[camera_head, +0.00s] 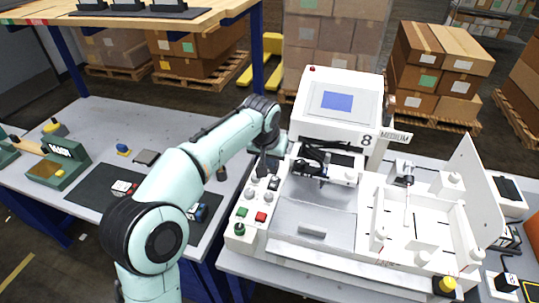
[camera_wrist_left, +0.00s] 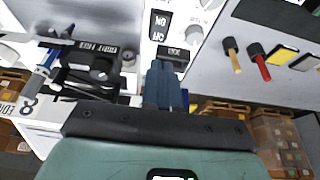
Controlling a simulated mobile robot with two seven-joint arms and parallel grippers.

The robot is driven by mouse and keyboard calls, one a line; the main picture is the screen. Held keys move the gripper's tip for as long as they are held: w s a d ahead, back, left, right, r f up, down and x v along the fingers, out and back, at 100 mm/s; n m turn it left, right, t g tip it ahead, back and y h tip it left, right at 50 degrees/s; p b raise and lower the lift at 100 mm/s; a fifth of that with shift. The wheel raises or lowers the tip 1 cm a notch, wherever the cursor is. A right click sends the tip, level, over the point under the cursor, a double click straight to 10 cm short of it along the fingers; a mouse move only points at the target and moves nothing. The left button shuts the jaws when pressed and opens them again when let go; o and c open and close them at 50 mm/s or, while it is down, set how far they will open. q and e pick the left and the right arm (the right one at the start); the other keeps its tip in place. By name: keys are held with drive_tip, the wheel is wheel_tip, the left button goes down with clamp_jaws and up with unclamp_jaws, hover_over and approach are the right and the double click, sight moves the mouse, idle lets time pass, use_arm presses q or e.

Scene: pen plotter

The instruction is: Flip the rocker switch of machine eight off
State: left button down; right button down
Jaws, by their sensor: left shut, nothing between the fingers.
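Machine eight is the white machine (camera_head: 335,125) with a blue screen and an "8" on its front. Its control panel (camera_head: 243,226) has green and red buttons and small knobs. In the left wrist view, a black rocker switch (camera_wrist_left: 159,26) with white ON and OFF lettering sits on the white panel. My left gripper (camera_head: 264,166) is over the panel's far end, partly hidden by its arm. In the wrist view its blue-grey fingers (camera_wrist_left: 166,68) are together and empty, pointing towards the rocker switch. I cannot tell whether they touch the panel. My right gripper is not in view.
A grey workbench (camera_head: 111,120) with a black mat and a green device (camera_head: 61,164) lies left of the machine. White partitions (camera_head: 425,231) stand on its right-hand bed. In the wrist view, red and yellow handled tools (camera_wrist_left: 261,66) lie on a grey surface.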

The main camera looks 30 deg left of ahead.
sight(274, 178)
use_arm(q)
drive_tip(key=x, duration=0.8)
drive_tip(key=shift+s+d+f, duration=0.15)
drive_tip(key=shift+s+f, duration=0.05)
drive_tip(key=shift+s, duration=0.1)
